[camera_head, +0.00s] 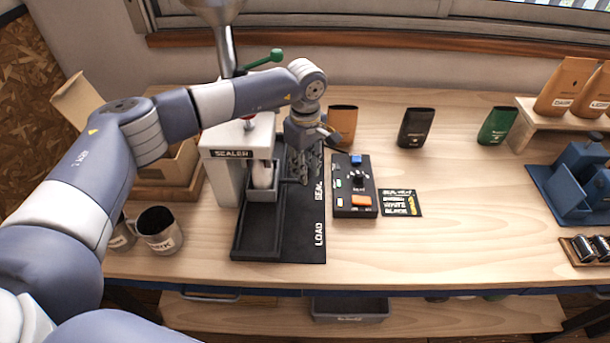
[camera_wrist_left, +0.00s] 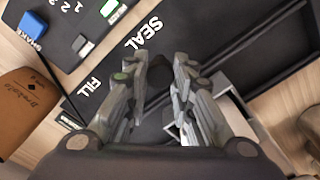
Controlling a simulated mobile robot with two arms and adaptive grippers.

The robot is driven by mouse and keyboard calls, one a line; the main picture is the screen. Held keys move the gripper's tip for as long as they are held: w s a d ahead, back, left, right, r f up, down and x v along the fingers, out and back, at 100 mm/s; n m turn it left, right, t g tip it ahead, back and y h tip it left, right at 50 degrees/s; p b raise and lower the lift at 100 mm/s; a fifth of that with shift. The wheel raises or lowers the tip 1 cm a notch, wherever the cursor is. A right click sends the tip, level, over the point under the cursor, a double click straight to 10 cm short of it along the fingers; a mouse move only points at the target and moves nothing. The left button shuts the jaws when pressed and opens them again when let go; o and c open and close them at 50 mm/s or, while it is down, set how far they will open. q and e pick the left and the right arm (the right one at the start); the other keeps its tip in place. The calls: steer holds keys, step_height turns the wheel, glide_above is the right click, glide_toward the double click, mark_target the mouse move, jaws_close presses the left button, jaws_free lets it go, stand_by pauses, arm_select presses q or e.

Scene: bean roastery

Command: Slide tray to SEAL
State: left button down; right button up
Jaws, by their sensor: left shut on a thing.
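The black sealer base (camera_head: 308,245) lies on the bench, with LOAD and SEAL lettering along its right side. The dark walled tray (camera_head: 262,216) shows on this base, at and in front of the sealer's press head. My left gripper (camera_head: 303,178) is low over the base beside the SEAL word, pointing down. In the left wrist view, its fingers (camera_wrist_left: 160,78) are closed around a small dark knob, which appears to be the tray's handle (camera_wrist_left: 160,68). The SEAL word (camera_wrist_left: 144,33) is right beside the fingertips, and FILL is farther left. My right gripper is not in view.
The white sealer (camera_head: 232,153) with its green-tipped lever (camera_head: 264,61) stands left of the gripper. A control box (camera_head: 354,187) with buttons sits close at right. Coffee pouches (camera_head: 416,128) stand behind. Mugs (camera_head: 158,229) stand at front left. The bench's front middle is clear.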

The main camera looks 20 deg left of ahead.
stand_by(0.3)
arm_select(q)
steer(key=c, duration=1.3)
jaws_free()
steer(key=shift+c, duration=0.2)
step_height(320, 180, up, 12)
